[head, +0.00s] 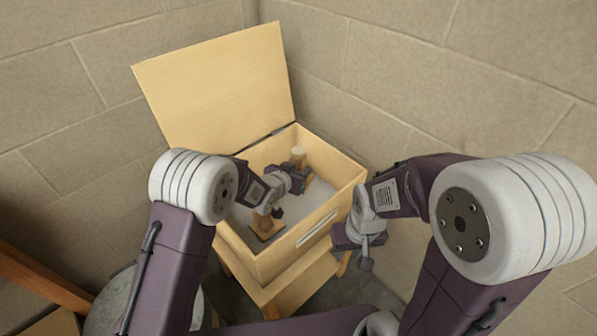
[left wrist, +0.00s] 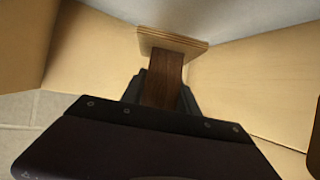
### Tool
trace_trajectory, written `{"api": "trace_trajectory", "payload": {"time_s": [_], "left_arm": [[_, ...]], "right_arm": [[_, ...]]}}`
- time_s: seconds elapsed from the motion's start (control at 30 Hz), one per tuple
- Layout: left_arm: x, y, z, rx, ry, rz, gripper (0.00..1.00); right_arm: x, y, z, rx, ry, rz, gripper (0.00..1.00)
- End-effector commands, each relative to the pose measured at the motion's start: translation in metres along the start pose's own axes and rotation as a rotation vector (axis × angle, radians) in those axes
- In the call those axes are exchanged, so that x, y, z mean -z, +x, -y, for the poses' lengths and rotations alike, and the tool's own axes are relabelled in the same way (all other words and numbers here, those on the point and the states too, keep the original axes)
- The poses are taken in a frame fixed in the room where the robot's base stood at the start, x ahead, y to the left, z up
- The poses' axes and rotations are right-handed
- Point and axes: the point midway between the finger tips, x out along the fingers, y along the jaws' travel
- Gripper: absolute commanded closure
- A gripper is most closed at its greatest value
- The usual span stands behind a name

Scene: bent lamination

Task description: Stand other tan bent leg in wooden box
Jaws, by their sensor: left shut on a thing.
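The wooden box (head: 322,229) stands open on a wooden stand, its lid tilted back. My left gripper (head: 274,212) reaches down inside it, shut on a bent leg. I cannot tell whether the plate rests on the floor.
The raised lid (head: 220,85) stands behind the box. Block walls (head: 500,70) close in behind and to the right. A grey round object (head: 105,305) and an orange-brown beam (head: 40,277) are at lower left. The box's pale floor has free room on its right.

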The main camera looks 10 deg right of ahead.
Motion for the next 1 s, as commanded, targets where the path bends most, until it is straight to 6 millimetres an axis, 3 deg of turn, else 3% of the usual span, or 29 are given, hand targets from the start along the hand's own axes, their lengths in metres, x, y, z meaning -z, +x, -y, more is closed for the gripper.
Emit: {"api": "trace_trajectory", "payload": {"time_s": [0.53,0.57,0.63,1.0], "left_arm": [[-0.01,0.005,0.0,0.0,0.0,-0.001,1.0],[-0.01,0.005,0.0,0.0,0.0,0.001,0.61],[-0.01,0.005,0.0,0.0,0.0,0.001,0.42],[-0.004,0.002,0.0,0.0,0.0,0.0,0.42]], "right_arm": [[-0.001,0.009,0.0,0.0,0.0,0.0,0.67],[-0.001,0.009,0.0,0.0,0.0,0.0,0.67],[-0.001,0.009,0.0,0.0,0.0,0.0,0.67],[0.0,0.004,0.0,0.0,0.0,0.0,0.67]]}}
